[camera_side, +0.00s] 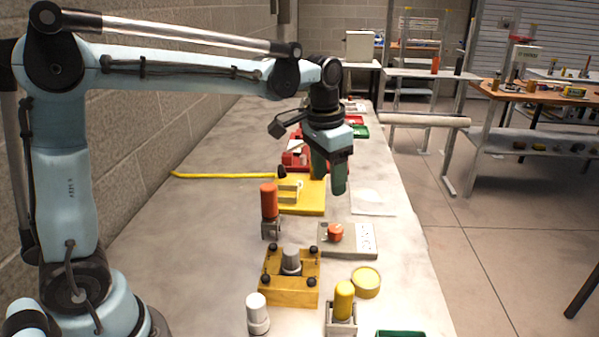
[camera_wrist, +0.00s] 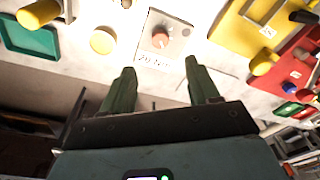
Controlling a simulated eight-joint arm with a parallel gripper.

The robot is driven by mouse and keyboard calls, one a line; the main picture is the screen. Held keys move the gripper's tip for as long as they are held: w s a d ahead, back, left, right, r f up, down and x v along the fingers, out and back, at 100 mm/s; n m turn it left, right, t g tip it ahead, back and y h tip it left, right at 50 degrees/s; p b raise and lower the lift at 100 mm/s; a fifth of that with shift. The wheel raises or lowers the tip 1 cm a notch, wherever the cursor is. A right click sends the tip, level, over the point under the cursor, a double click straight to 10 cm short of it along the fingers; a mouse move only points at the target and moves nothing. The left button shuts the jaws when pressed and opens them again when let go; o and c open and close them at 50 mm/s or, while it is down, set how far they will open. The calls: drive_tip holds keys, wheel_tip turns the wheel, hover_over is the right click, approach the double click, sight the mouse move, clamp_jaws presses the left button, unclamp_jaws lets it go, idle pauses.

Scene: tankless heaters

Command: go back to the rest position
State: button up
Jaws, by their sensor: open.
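My gripper (camera_side: 329,178) has two green fingers and hangs above the bench, pointing down. In the side view it is in front of the yellow plate (camera_side: 310,208) and higher than it. In the wrist view my gripper (camera_wrist: 160,88) has its fingers spread wide apart, with nothing between them. Beyond the fingertips lies a grey panel with an orange-red knob (camera_wrist: 160,40); the same knob (camera_side: 335,232) shows in the side view. The fingers look apart from everything on the bench.
A wooden fixture (camera_side: 290,292) with a grey cylinder, a red-topped cylinder (camera_side: 269,200), a white cylinder (camera_side: 257,312) and a yellow-topped cylinder (camera_side: 344,300) stand on the bench. A round yellow disc (camera_side: 366,282) lies beside them. A block wall borders the left.

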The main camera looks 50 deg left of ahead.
drive_tip(key=s+a+f+n+t, duration=0.1)
drive_tip(key=s+t, duration=0.4)
drive_tip(key=s, duration=0.8)
wheel_tip(320, 180, down, 2)
drive_tip(key=shift+s+a+f+n+t, duration=0.2)
drive_tip(key=shift+s+a+n+t, duration=0.15)
drive_tip(key=shift+n, duration=0.45)
drive_tip(key=shift+o, duration=0.3)
drive_tip(key=shift+o, duration=1.3)
drive_tip(key=shift+w+r, duration=0.1)
drive_tip(key=shift+r, duration=0.05)
drive_tip(key=o, duration=0.4)
drive_tip(key=w+a+r+m+g, duration=0.1)
drive_tip(key=r, duration=0.1)
drive_tip(key=w+a+r+m+g, duration=0.1)
drive_tip(key=w+a+r, duration=0.1)
drive_tip(key=w+a+r+m+g, duration=0.1)
drive_tip(key=r+m, duration=0.1)
drive_tip(key=shift+w+a+r+y, duration=0.15)
drive_tip(key=shift+a+r+y, duration=0.1)
drive_tip(key=shift+r+y, duration=0.05)
drive_tip(key=shift+o, duration=0.2)
drive_tip(key=w+a+r+m+g, duration=0.4)
drive_tip(key=a+r+m, duration=0.1)
drive_tip(key=a, duration=0.1)
drive_tip(key=f, duration=1)
drive_tip(key=shift+s+f, duration=0.15)
drive_tip(key=shift+s, duration=0.1)
